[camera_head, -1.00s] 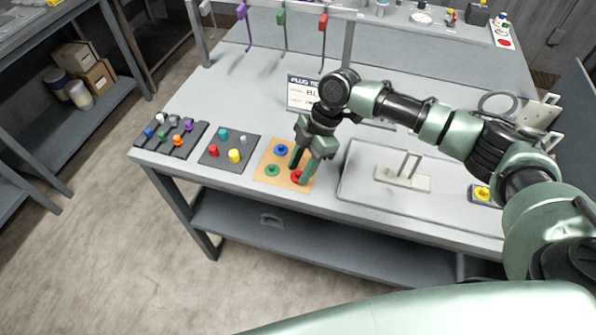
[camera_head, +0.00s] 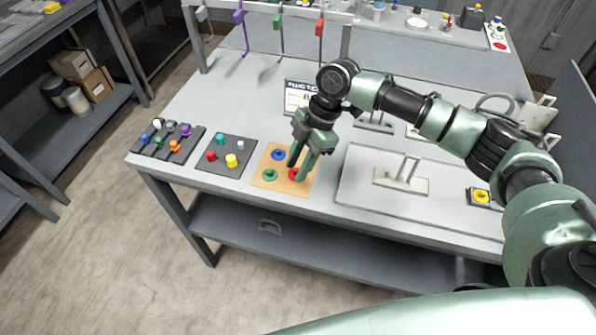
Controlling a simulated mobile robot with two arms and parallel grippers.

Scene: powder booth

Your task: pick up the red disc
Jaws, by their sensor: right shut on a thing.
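The red disc (camera_head: 293,174) is at the right side of the tan board (camera_head: 266,184), partly hidden by my right gripper's fingers. My right gripper (camera_head: 297,170) points down over the board and is shut on the red disc. I cannot tell whether the disc is still touching the board. A blue disc (camera_head: 278,155) and a green disc (camera_head: 270,175) lie on the same board, left of the gripper. My left gripper is not in view.
Left of the board is a dark tray (camera_head: 211,169) with red, yellow, teal and grey plugs, then another dark tray (camera_head: 150,151) with several coloured pieces. A sign (camera_head: 297,95) stands behind the gripper. A grey tray with a white handled fixture (camera_head: 402,182) lies to the right.

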